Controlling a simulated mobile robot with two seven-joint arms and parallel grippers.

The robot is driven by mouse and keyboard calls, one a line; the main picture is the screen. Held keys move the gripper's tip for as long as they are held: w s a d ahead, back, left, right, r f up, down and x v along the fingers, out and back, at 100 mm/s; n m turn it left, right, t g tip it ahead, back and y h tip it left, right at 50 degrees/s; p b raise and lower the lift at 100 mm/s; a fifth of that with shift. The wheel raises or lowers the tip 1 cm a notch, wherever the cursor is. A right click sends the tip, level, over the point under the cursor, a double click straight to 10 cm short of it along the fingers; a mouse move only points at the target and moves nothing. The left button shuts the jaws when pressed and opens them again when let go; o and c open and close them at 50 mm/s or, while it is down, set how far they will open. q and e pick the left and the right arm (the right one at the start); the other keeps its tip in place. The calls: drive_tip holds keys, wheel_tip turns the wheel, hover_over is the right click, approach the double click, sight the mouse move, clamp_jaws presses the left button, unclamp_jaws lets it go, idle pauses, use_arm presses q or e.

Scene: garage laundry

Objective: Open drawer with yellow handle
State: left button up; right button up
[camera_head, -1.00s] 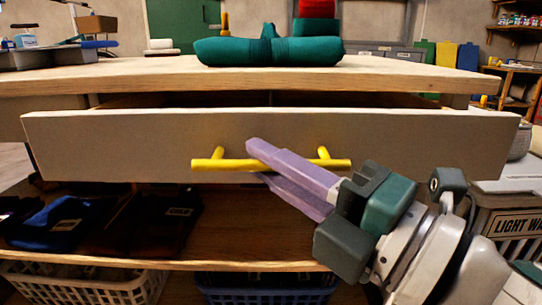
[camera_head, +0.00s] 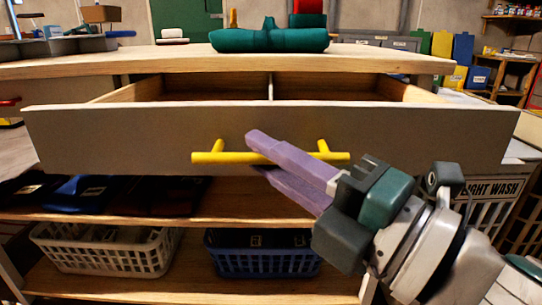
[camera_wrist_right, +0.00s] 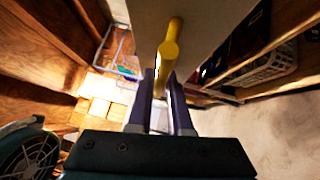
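The drawer (camera_head: 100,140) has a plain greyish front with a yellow bar handle (camera_head: 225,157). It stands pulled out from under the wooden tabletop, and its inside with a divider shows behind the front. My right gripper (camera_head: 256,154) reaches the handle from the lower right, with one purple finger above the bar and one below. In the right wrist view the yellow handle (camera_wrist_right: 168,45) runs between the two fingers (camera_wrist_right: 160,88). The fingers look closed around the bar, though the exact contact is partly hidden. My left gripper is not in view.
A teal object (camera_head: 270,40) lies on the tabletop (camera_head: 400,62). Below the drawer are a shelf with dark folded clothes (camera_head: 85,192), a white basket (camera_head: 105,250) and a blue basket (camera_head: 262,253). A bin marked "LIGHT WASH" (camera_head: 495,190) stands at right.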

drive_tip(key=o, duration=0.4)
drive_tip(key=p+v, duration=0.1)
drive_tip(key=v, duration=0.9)
drive_tip(key=shift+r, duration=0.1)
drive_tip(key=w+d+r+m+h+p, duration=0.1)
drive_tip(key=d+r+m+h+p, duration=0.45)
drive_tip(key=r+m+p, duration=0.45)
drive_tip(key=w+d+r+m+h+p, duration=0.1)
drive_tip(key=d+r+m+h+p, duration=0.55)
drive_tip(key=p, duration=0.65)
drive_tip(key=s+a+r+m+g+h+p, duration=0.1)
drive_tip(key=s+r+m+g+h+p, duration=0.1)
drive_tip(key=s+r+m+g+p, duration=1.3)
drive_tip(key=r+n+t+p, duration=0.1)
drive_tip(key=r+p, duration=1)
drive_tip(key=p, duration=0.2)
drive_tip(key=s+r+n+t+p, duration=0.1)
drive_tip(key=r+n+t+p, duration=0.1)
drive_tip(key=r+p, duration=1)
drive_tip(key=s+r+n+t+p, duration=0.1)
drive_tip(key=r+t+p, duration=0.1)
drive_tip(key=r+p, duration=0.9)
drive_tip(key=shift+s+d+r+n+p, duration=0.15)
drive_tip(key=shift+n+p, duration=0.2)
drive_tip(key=shift+p, duration=2.2)
